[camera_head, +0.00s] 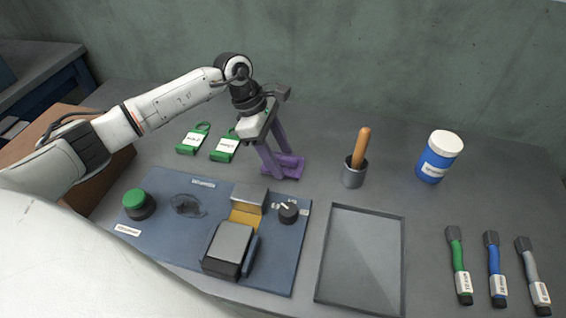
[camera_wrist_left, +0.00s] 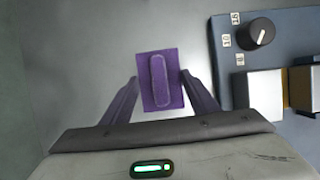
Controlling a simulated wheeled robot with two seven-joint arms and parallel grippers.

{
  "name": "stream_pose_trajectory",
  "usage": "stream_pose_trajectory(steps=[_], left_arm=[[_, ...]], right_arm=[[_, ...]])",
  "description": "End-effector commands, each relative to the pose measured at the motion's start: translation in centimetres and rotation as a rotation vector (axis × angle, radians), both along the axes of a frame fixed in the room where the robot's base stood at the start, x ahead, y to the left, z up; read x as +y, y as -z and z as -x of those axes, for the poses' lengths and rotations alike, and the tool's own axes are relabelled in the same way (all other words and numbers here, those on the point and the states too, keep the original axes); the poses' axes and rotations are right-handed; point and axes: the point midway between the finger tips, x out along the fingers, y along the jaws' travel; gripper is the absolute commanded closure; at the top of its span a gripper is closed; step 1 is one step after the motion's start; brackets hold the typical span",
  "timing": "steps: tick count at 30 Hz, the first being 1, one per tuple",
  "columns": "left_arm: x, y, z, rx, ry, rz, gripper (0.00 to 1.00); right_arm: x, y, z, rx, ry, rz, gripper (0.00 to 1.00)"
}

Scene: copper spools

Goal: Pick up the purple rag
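The purple rag (camera_head: 289,166) lies flat on the grey table behind the blue panel, with a raised ridge along its middle. My left gripper (camera_head: 274,172) is above it with its purple fingers pointing down at it. In the left wrist view the rag (camera_wrist_left: 160,82) lies between the two fingertips of the left gripper (camera_wrist_left: 160,80). The fingers are apart, one on each side of the rag, and not closed on its ridge. Whether the fingertips touch the rag or the table cannot be told. My right gripper is in neither view.
The blue panel (camera_head: 185,245) with a knob (camera_head: 288,213) and green button (camera_head: 134,199) lies in front. Green padlock-like tags (camera_head: 225,150) lie left of the gripper.

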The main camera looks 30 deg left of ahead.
Motion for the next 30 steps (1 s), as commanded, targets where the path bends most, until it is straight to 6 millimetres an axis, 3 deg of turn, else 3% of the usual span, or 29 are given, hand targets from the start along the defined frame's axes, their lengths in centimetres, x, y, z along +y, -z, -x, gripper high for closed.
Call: stream_pose_trajectory(steps=[9,22,30], left_arm=[[0.0,-0.6,-0.1,-0.002,0.0,0.0,0.68],[0.0,-8.4,-0.1,-0.004,0.001,0.001,0.68],[0.0,-10.1,0.0,0.0,0.0,0.001,0.68]], right_arm=[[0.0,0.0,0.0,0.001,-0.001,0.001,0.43],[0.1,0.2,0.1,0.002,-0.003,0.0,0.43],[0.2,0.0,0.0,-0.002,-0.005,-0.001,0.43]])
